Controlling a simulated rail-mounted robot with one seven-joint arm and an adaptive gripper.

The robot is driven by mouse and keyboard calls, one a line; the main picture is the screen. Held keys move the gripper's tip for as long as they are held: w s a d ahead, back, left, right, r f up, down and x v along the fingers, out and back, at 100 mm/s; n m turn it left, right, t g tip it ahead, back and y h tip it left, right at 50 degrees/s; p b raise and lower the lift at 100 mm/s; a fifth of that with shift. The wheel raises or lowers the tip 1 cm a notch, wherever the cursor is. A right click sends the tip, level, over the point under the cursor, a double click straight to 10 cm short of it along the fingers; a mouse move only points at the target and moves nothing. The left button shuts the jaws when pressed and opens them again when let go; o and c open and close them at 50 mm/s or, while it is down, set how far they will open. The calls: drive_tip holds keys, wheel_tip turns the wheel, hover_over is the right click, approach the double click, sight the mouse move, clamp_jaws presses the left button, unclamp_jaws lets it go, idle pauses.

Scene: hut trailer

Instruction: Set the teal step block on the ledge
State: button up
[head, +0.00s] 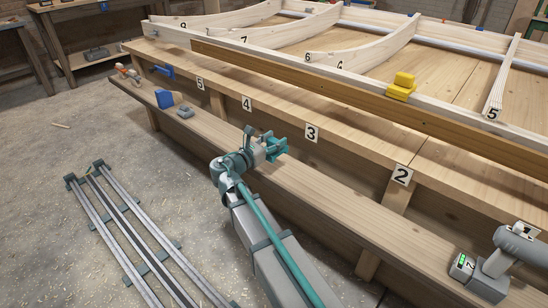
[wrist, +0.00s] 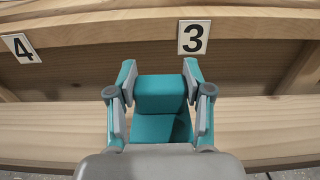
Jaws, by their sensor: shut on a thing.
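The teal step block (wrist: 160,95) is between the two fingers of my gripper (wrist: 160,92) in the wrist view. The gripper is shut on it. In the head view, the block (head: 275,148) shows at the tip of my gripper (head: 265,149), partly hidden by the fingers. The long, low wooden ledge (head: 330,200) runs along the front of the workbench; it also shows in the wrist view (wrist: 45,130). The block appears in front of the bench, left of label 3 (head: 312,133). I cannot tell whether it touches the ledge.
A blue block (head: 165,99) and a grey piece (head: 185,113) sit on the ledge's left part. A cordless tool (head: 505,255) stands at its right end. A yellow step block (head: 402,86) sits on the bench frame. The ledge's middle looks bare. Metal rails (head: 130,225) lie on the floor.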

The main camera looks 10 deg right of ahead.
drive_tip(key=shift+w+d+f+b, duration=0.1)
drive_tip(key=shift+w+f+b, duration=0.6)
drive_tip(key=shift+w+f, duration=0.7)
drive_tip(key=shift+w+d+f+b, duration=0.1)
drive_tip(key=shift+w+f+b, duration=0.65)
drive_tip(key=shift+f, duration=1.1)
drive_tip(key=shift+w+f+b, duration=0.6)
drive_tip(key=shift+w+f, duration=0.65)
drive_tip(key=shift+f, duration=0.4)
drive_tip(key=shift+f, duration=0.1)
drive_tip(key=o, duration=1.2)
drive_tip(key=shift+c, duration=0.2)
drive_tip(key=shift+s+a+r, duration=0.15)
drive_tip(key=shift+a+r, duration=0.05)
drive_tip(key=shift+a, duration=0.05)
drive_tip(key=p+v, duration=0.4)
drive_tip(key=v, duration=0.7)
